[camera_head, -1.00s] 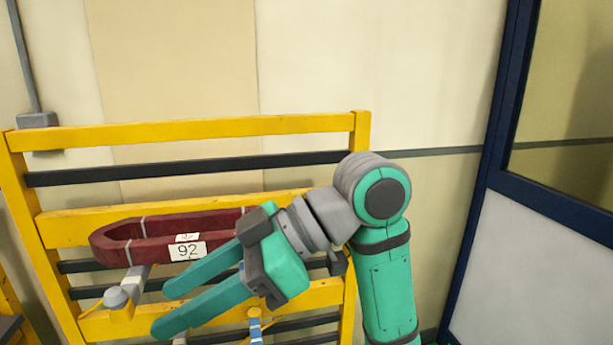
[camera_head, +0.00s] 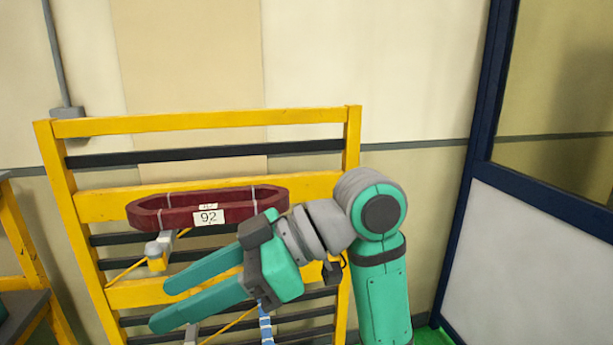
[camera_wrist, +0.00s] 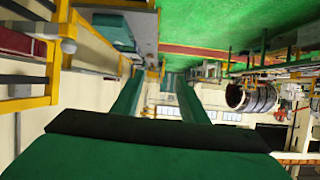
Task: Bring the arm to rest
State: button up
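My gripper (camera_head: 158,303) is in the lower middle of the head view, pointing left, with its two long green fingers apart and nothing between them. Its fingers also show apart and empty in the wrist view (camera_wrist: 157,88). My arm bends at a grey and green joint to the right of the gripper. The gripper is in front of a yellow rack (camera_head: 95,208), as seen from the head camera, and below and to the right of a dark red coil labelled 92 (camera_head: 172,217). I see no contact between the gripper and the coil.
The coil rests on a support arm with a grey end (camera_head: 153,250). A blue-framed partition (camera_head: 476,150) stands at the right. Another yellow frame (camera_head: 22,235) is at the left edge. The wrist view shows green floor (camera_wrist: 215,22) and a dark cylindrical ring (camera_wrist: 252,97).

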jog(key=w+a+f+m+t+y, duration=0.3)
jog(key=w+f+m+t+y, duration=0.2)
jog(key=w+f+m+t, duration=0.8)
jog(key=d+f+m+t+h, duration=0.3)
jog(key=f+m+h, duration=0.1)
jog(key=f, duration=0.7)
jog(key=d+f+m+t+h, duration=0.25)
jog(key=f+m+h, duration=0.2)
jog(key=f, duration=0.65)
jog(key=s+d+f+m+h, duration=0.2)
jog(key=s+d+f+h, duration=0.2)
jog(key=s+f, duration=0.4)
jog(key=s+d+f+m+h, duration=0.1)
jog(key=s+d+f+h, duration=0.35)
jog(key=s+f, duration=0.35)
jog(key=s+d+r+n, duration=0.1)
jog(key=s+d+n, duration=0.1)
jog(key=s, duration=0.7)
jog(key=s+d+r+n+h, duration=0.1)
jog(key=s+d+r+n, duration=0.1)
jog(key=s, duration=0.8)
jog(key=shift+s+r, duration=0.2)
jog(key=shift+s, duration=0.05)
jog(key=shift+n, duration=0.25)
jog(key=shift+c, duration=0.4)
